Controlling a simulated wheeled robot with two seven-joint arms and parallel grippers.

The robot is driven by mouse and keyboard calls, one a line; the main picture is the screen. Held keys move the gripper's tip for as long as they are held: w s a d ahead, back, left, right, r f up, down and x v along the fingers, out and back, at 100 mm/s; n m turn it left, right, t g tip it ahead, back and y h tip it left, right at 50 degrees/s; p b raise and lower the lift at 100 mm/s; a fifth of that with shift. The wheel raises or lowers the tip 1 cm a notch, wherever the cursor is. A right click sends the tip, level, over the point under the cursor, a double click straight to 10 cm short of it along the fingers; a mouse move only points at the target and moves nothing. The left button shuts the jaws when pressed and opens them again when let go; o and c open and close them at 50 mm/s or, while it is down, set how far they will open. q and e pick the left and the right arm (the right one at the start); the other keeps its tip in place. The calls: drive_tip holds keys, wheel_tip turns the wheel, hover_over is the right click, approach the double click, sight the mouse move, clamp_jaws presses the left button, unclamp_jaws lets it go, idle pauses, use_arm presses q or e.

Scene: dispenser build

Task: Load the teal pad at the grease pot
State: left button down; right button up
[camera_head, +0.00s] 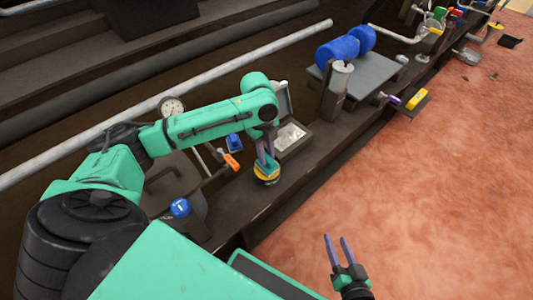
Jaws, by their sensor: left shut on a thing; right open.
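My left gripper (266,160) reaches down over the dark bench with purple fingers and is shut on a small teal pad (267,169). Directly under the pad is a small round thing with a yellow-orange rim (266,179), which looks like the grease pot. The pad and fingers cover its top, so I cannot tell whether the pad is inside it or just above it. My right gripper (340,249) is open and empty, over the reddish floor at the lower right, well apart from the bench.
An open-lidded box (289,137) with a pale inside stands just behind the held pad. An orange-handled thing (232,161) and a blue block (234,142) lie to its left. A grey platform with blue rollers (338,50) is farther along the bench.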

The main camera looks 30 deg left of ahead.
use_arm(q)
drive_tip(key=shift+f, duration=0.4)
drive_tip(key=shift+s+p, duration=0.1)
drive_tip(key=shift+p, duration=0.5)
idle(1.7)
drive_tip(key=shift+f, duration=0.1)
idle(0.4)
